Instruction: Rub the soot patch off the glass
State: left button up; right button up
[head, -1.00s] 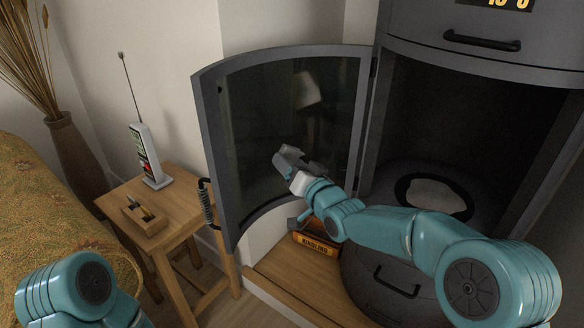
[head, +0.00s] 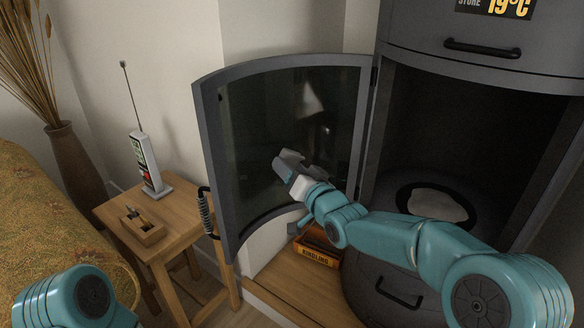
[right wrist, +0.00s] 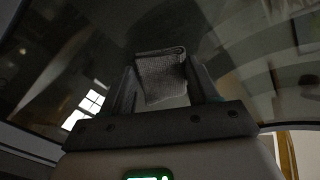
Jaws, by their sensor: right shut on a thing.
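The stove's curved glass door (head: 260,110) stands open, with dark glass in a grey frame. My right gripper (head: 284,163) is in front of the lower middle of the glass. In the right wrist view its two fingers are shut on a grey, woven-looking pad (right wrist: 161,75), held right at the glass (right wrist: 225,45). I cannot tell for sure whether the pad touches it. I cannot make out a separate soot patch; the gripper and reflections cover part of the glass. My left arm shows at the lower left of the head view, but its gripper is out of view.
The stove's open firebox (head: 470,130) is right of the door. A kindling box (head: 316,252) sits below the door.

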jog(key=shift+a+f+b, duration=0.1)
jog(key=shift+f+b, duration=1.6)
jog(key=shift+f, duration=0.9)
jog(key=shift+b+v, duration=0.7)
jog(key=shift+v, duration=2.2)
jog(key=shift+r, duration=0.15)
jog(key=v, duration=0.3)
